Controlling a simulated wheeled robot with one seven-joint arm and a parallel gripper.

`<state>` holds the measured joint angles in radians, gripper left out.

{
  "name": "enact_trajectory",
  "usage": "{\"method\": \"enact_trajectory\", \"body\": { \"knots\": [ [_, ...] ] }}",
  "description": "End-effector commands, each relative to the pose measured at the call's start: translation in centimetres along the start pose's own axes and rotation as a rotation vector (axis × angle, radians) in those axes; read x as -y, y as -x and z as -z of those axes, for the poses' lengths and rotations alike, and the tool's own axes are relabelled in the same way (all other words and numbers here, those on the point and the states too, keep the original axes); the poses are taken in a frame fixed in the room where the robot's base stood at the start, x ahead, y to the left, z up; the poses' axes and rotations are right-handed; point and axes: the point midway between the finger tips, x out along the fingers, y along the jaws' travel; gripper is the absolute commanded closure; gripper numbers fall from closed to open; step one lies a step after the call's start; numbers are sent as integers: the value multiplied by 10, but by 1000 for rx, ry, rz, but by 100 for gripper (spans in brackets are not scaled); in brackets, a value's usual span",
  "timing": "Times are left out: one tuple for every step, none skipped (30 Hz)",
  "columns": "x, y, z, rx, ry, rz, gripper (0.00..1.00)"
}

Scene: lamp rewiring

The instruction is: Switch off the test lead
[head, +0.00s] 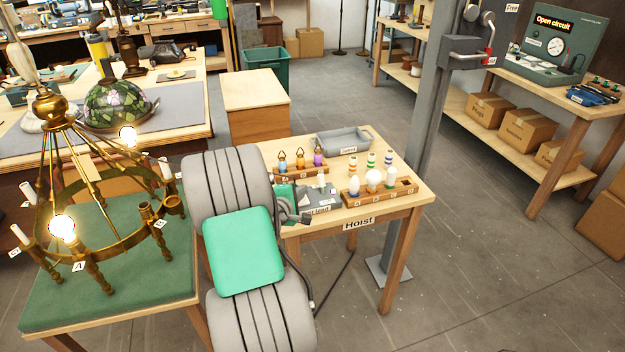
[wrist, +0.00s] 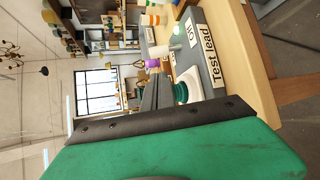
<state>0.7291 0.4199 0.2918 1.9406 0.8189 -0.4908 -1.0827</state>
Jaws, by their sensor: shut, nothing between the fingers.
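The test lead (head: 318,197) is a grey box on the small table marked Hoist, partly hidden by my arm in the head view. In the wrist view the test lead (wrist: 205,40) is close, at the upper right, with its name label and a smaller white label that I cannot read surely. My gripper (head: 304,217) is shut and empty at the box's near left side. In the wrist view my gripper (wrist: 155,85) has its dark fingers pointing towards the box area. I cannot tell whether the fingers touch anything.
A brass chandelier (head: 95,262) with two lit bulbs stands on the green-topped table at left. Bulbs in a wooden rack (head: 380,197), coloured holders (head: 300,160) and a grey tray (head: 343,140) share the Hoist table. A grey post (head: 425,110) rises behind it.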

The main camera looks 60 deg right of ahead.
Motion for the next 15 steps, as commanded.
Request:
{"method": "enact_trajectory", "body": {
  "knots": [
    [0, 0, 0, -1, -1, 0, 100],
    [0, 0, 0, -1, -2, 1, 100],
    [0, 0, 0, -1, -2, 1, 100],
    [0, 0, 0, -1, -3, 1, 100],
    [0, 0, 0, -1, -3, 2, 100],
    [0, -1, 0, -1, -4, 2, 100],
    [0, -3, 0, 0, -4, 2, 100],
    [0, -6, 0, 0, -4, 3, 100],
    [0, -10, 0, 0, -5, 3, 100],
    [0, -14, 0, 1, -5, 3, 100],
    [0, -19, -1, 1, -4, 4, 100],
    [0, -27, -1, 1, -5, 4, 100],
    [-1, -33, -1, 1, -6, 3, 100],
    [-1, -39, -1, 2, -6, 5, 100],
    [0, -48, -1, 1, -6, 5, 100]
  ]
}}
